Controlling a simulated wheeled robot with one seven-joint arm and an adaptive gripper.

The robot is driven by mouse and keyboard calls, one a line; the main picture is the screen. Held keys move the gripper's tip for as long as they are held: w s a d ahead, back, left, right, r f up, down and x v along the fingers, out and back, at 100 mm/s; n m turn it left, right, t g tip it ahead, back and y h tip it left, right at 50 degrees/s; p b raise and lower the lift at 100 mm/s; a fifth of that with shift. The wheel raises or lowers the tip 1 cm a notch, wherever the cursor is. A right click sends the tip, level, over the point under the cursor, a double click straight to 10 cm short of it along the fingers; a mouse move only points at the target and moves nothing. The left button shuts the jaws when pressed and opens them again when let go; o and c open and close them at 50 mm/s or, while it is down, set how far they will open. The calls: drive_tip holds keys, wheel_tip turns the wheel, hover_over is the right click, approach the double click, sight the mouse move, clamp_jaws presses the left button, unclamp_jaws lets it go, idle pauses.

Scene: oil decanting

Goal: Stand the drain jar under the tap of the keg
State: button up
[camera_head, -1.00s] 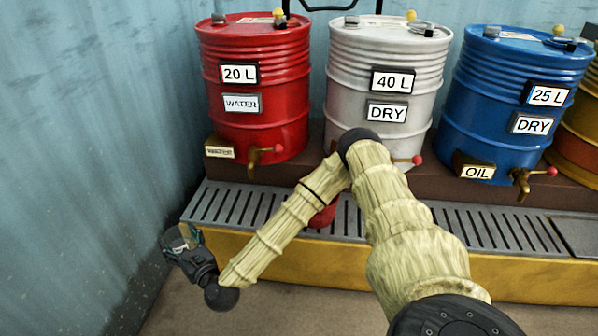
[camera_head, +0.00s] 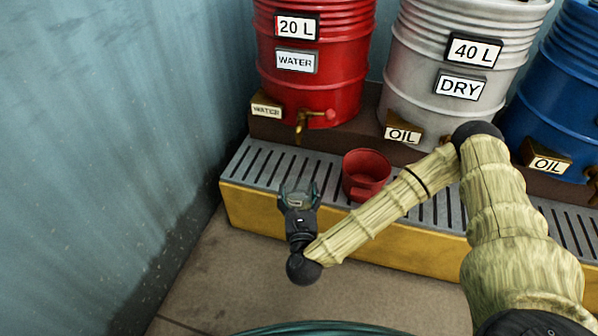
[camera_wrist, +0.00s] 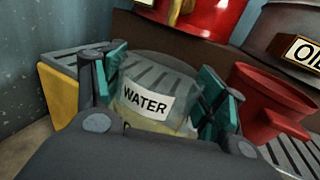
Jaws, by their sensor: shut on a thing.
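A clear drain jar with a white WATER label (camera_wrist: 145,102) is held upright or slightly tilted between the teal-padded fingers of my gripper (camera_head: 298,191). The jar (camera_head: 296,202) shows small in the head view, by the front edge of the grated stand. Some yellowish content shows low in the jar; its base is hidden. The red keg (camera_head: 313,85), marked 20 L and WATER, stands behind, with a brass tap (camera_head: 303,122) low at its front. The jar is in front of this tap and lower, apart from it.
A red mug (camera_head: 367,176) stands on the grating (camera_head: 258,168) to the right of my gripper. A grey keg (camera_head: 425,75) and a blue keg (camera_head: 560,110) stand further right. A blue wall (camera_head: 110,130) closes the left side. The grating below the red keg's tap is clear.

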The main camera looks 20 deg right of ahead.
sight(299, 182)
drive_tip(key=shift+s+d+h, duration=0.1)
drive_tip(key=shift+s+h, duration=0.2)
drive_tip(key=shift+s, duration=0.25)
drive_tip(key=shift+b+x, duration=0.5)
drive_tip(key=shift+x, duration=0.8)
drive_tip(key=shift+w, duration=0.55)
drive_tip(key=shift+x, duration=0.75)
drive_tip(key=b+x, duration=0.4)
drive_tip(key=x, duration=0.8)
drive_tip(key=shift+w+d+f+b, duration=0.1)
drive_tip(key=shift+w+d+b, duration=0.15)
drive_tip(key=shift+b, duration=0.1)
drive_tip(key=shift+f+b, duration=1.15)
drive_tip(key=shift+f, duration=0.55)
drive_tip(key=shift+f, duration=0.15)
drive_tip(key=o, duration=1)
